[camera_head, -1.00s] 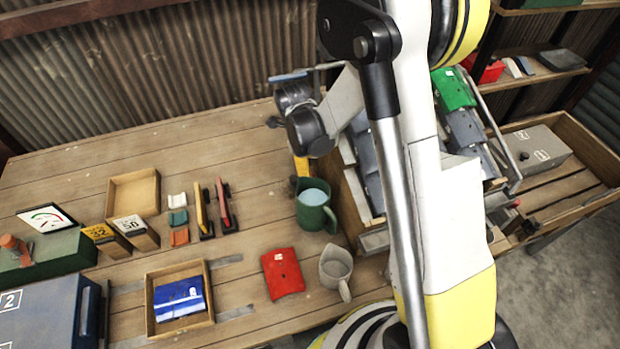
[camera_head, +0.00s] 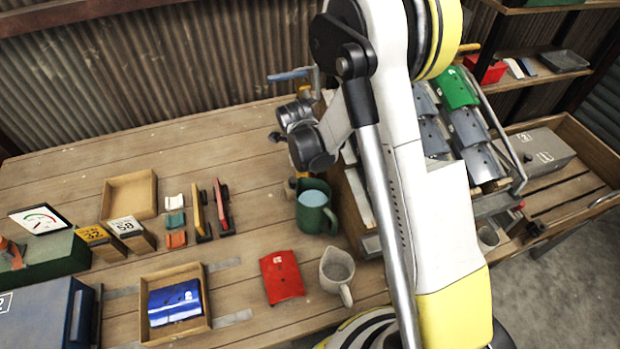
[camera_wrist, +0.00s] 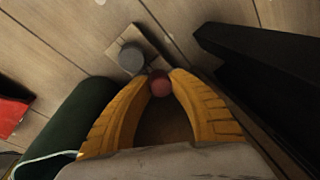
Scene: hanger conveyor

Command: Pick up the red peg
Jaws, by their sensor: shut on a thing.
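The red peg (camera_wrist: 160,86) shows in the wrist view as a dull red round end between the yellow fingertips. My gripper (camera_wrist: 161,78) is shut on it, with both fingertips touching its sides. The rest of the peg is hidden below. Just beyond it, a grey round peg (camera_wrist: 131,58) stands on a small wooden block (camera_wrist: 152,48). In the head view my arm covers most of the gripper, beside the green mug, and the red peg cannot be made out.
The green mug (camera_head: 316,213) is close beside my gripper, and its side shows at left in the wrist view (camera_wrist: 60,115). A dark bar (camera_wrist: 255,65) lies at right there. A grey jug (camera_head: 336,272) and red plate (camera_head: 282,278) are nearer. Table at the back left is clear.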

